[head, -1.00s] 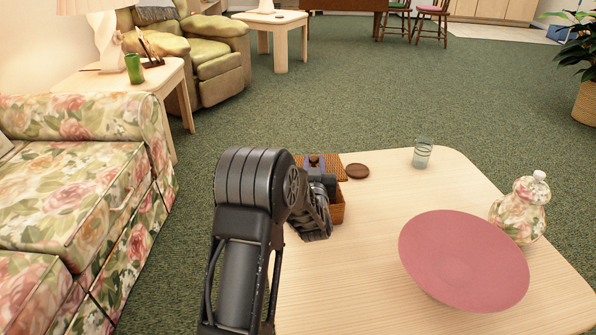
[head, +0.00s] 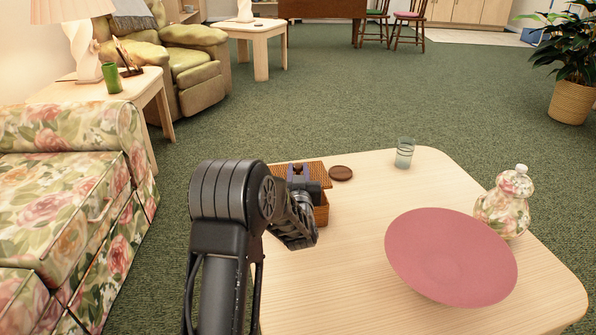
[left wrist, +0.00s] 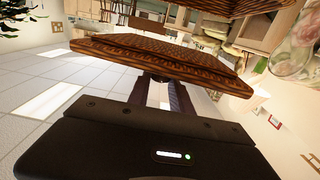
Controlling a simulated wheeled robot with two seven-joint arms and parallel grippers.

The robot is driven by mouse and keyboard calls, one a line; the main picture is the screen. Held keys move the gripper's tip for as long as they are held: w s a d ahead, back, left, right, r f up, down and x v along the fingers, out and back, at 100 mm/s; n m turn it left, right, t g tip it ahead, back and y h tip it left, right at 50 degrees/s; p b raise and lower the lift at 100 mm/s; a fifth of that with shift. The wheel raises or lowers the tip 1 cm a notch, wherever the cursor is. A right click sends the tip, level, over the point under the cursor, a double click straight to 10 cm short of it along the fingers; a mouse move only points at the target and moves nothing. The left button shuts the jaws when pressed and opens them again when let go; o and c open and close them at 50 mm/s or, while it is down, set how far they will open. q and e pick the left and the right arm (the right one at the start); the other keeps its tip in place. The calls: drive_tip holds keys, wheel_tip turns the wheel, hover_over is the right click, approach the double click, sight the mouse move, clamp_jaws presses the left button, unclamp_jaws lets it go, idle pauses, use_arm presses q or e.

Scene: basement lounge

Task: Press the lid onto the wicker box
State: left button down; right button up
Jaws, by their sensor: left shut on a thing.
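The wicker lid (head: 316,171) is a flat woven brown panel above the wicker box (head: 322,214) on the light wood coffee table. My left gripper (head: 297,174) is shut on the lid's small knob and hides part of the lid and box. In the left wrist view the lid (left wrist: 150,50) spreads across in front of the fingers (left wrist: 165,95). The box (left wrist: 205,8) shows beyond it at the top edge, with a gap visible between them at the right. My right gripper is in neither view.
The coffee table (head: 350,280) also holds a brown coaster (head: 340,173), a glass (head: 404,153), a large pink dish (head: 450,258) and a floral jar (head: 504,203). A floral sofa (head: 60,200) stands at the left. The table between box and dish is clear.

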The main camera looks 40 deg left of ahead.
use_arm(q)
drive_tip(key=shift+f+b, duration=1.55)
drive_tip(key=shift+f, duration=0.55)
drive_tip(key=shift+f+b, duration=0.95)
drive_tip(key=shift+b, duration=0.35)
idle(1.0)
idle(0.3)
drive_tip(key=c, duration=1.1)
unclamp_jaws()
drive_tip(key=shift+o, duration=0.7)
drive_tip(key=o, duration=0.4)
drive_tip(key=shift+c, duration=0.2)
drive_tip(key=shift+r, duration=0.1)
